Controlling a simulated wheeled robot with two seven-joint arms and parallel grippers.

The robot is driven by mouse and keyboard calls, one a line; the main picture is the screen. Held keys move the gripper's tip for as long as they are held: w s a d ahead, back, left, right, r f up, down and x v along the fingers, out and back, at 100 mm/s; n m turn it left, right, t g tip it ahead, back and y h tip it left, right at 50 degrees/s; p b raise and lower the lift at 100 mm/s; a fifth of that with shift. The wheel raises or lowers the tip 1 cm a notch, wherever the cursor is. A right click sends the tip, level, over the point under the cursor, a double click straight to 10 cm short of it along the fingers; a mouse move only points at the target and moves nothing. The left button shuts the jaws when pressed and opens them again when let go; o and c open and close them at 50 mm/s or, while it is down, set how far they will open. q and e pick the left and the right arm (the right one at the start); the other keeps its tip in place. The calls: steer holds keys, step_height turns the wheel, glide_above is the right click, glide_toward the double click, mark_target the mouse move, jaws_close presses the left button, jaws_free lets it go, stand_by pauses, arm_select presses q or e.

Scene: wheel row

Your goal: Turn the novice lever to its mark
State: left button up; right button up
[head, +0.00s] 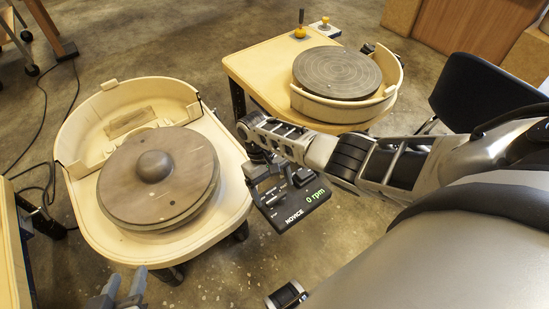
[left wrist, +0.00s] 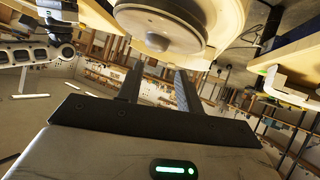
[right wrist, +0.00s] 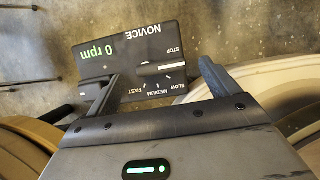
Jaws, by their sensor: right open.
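The novice control panel (head: 298,200) is a black box reading "NOVICE" and "0 rpm", beside the left wheel. It also shows in the right wrist view (right wrist: 110,68), with STOP, SLOW, MEDIUM and FAST labels. The lever (right wrist: 165,68) looks like a pale bar with its right end by STOP. Which mark is the task's I cannot tell. My right gripper (right wrist: 158,74) is open over the panel, fingers either side of the lever and apart from it; in the head view its fingertips are unclear. My left gripper (head: 124,282) is open and empty at the lower left.
The left wheel (head: 160,175) has a round grey-brown disc with a lump on it, in a cream tray (head: 85,205). A second wheel (head: 337,72) stands behind the right arm. A dark chair (head: 480,92) is at right. Bare floor lies between.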

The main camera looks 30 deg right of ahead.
arm_select(q)
steer(key=shift+t, duration=0.4)
steer(key=r+p, duration=0.1)
steer(key=r, duration=0.1)
steer(key=a+r+p, duration=0.1)
steer(key=r, duration=0.1)
steer(key=shift+s+p, duration=0.2)
steer(key=shift+p, duration=0.15)
arm_select(e)
steer(key=v, duration=1.3)
steer(key=shift+r, duration=0.35)
arm_select(q)
steer(key=shift+d, duration=0.1)
